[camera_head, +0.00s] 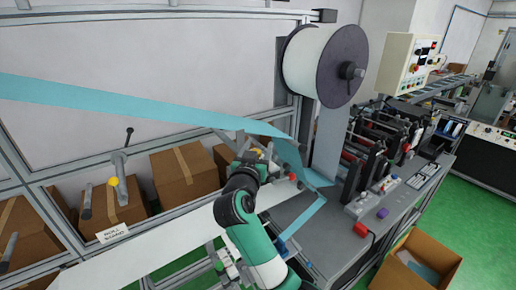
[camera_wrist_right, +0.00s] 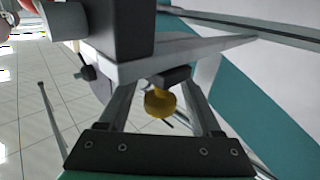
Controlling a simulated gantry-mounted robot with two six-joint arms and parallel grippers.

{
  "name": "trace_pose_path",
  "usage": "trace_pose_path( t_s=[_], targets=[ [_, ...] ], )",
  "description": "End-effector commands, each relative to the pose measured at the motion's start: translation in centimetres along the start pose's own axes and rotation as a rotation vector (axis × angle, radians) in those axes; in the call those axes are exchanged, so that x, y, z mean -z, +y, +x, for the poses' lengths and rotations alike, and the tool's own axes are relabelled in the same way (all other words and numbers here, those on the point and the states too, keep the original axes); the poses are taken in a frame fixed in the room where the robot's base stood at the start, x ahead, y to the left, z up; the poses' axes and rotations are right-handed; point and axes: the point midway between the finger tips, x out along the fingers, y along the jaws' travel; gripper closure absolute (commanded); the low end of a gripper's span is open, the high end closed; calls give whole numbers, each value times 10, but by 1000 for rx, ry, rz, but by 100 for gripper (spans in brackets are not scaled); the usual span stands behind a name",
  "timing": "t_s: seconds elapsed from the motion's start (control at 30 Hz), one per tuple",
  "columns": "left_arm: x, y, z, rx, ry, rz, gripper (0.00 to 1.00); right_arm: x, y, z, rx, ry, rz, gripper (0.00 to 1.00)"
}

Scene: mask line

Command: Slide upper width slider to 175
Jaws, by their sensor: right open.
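My right gripper (camera_head: 252,157) is at the blue web beside the machine's upper bracket in the head view. In the right wrist view, my right gripper (camera_wrist_right: 160,98) is open, with one finger on each side of a yellow knob (camera_wrist_right: 160,101). The knob hangs under a grey metal bracket (camera_wrist_right: 175,56) and a dark block (camera_wrist_right: 118,28). I cannot tell whether the fingers touch it. The knob shows only as a small yellow patch (camera_head: 258,151) in the head view. No scale or number is readable. My left gripper is not in view.
A blue web (camera_head: 130,107) runs from the left to the bracket. A large white roll (camera_head: 308,64) hangs above right of my gripper. Cardboard boxes (camera_head: 184,172) stand behind the frame.

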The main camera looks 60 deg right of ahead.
Motion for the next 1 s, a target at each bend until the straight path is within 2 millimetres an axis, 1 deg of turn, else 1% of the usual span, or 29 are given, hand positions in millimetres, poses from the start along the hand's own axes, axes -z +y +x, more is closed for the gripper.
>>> trace_pose_path(
  t_s=[0.03, 0.17, 0.2, 0.27, 0.3, 0.4, 1.0],
  targets=[
    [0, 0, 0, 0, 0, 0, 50, 0, 0, 0, 0, 0, 0, 36],
    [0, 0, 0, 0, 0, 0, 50, 0, 0, 0, 0, 0, 0, 60],
    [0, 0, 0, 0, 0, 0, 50, 0, 0, 0, 0, 0, 0, 67],
    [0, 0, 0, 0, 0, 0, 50, 0, 0, 0, 0, 0, 0, 78],
    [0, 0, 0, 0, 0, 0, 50, 0, 0, 0, 0, 0, 0, 85],
    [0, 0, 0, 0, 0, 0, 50, 0, 0, 0, 0, 0, -1, 100],
    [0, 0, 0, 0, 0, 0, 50, 0, 0, -1, 0, 0, -1, 100]
  ],
)
